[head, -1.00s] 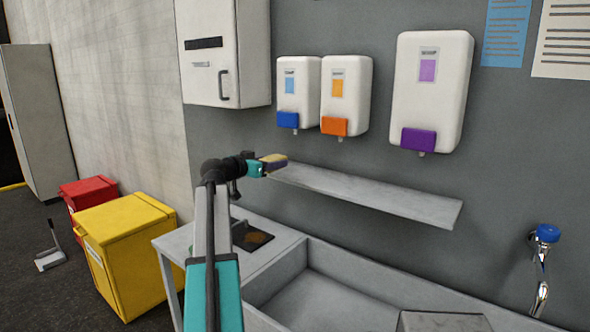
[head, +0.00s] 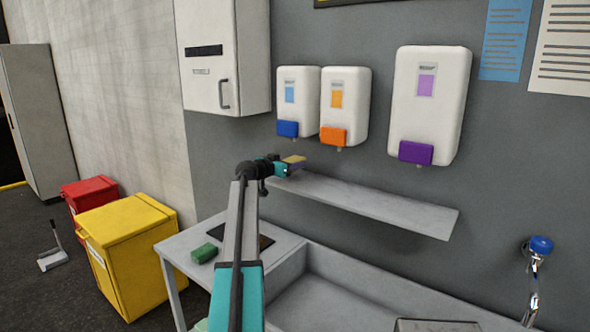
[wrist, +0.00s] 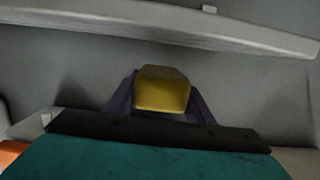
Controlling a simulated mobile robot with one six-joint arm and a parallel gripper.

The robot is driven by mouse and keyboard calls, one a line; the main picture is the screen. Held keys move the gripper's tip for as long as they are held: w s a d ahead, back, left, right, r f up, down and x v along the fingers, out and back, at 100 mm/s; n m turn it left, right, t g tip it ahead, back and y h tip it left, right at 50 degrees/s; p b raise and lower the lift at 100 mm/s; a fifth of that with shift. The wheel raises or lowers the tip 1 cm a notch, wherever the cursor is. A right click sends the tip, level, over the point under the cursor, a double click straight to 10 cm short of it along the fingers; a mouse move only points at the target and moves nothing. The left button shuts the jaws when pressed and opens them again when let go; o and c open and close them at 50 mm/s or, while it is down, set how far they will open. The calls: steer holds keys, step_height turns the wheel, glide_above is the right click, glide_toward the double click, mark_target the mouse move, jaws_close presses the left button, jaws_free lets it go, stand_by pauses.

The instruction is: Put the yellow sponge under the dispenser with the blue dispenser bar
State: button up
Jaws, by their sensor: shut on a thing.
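The yellow sponge (head: 295,158) is held in my gripper (head: 289,163), close to the left end of the wall shelf. In the wrist view the sponge (wrist: 163,88) sits between the two dark purple fingers, which are shut on it. The left white dispenser (head: 297,97) has a blue dispenser bar (head: 288,129). In the head picture my gripper and the sponge appear below this bar, slightly to its right. The exact depth between sponge and shelf is hard to tell.
The grey shelf (head: 370,204) runs along the wall and looks bare. Dispensers with an orange bar (head: 333,136) and a purple bar (head: 416,153) hang to the right. A green sponge (head: 204,253) lies on the counter. A white cabinet (head: 222,55) hangs at upper left.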

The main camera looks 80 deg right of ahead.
mark_target(295, 177)
steer(key=shift+d, duration=0.15)
steer(key=shift+s+d+p, duration=0.25)
steer(key=shift+d+p, duration=0.05)
steer(key=shift+d, duration=0.25)
steer(key=shift+f+p, duration=0.95)
steer(key=shift+f, duration=0.85)
steer(key=shift+f, duration=0.15)
steer(key=o, duration=1)
steer(key=shift+r, duration=0.2)
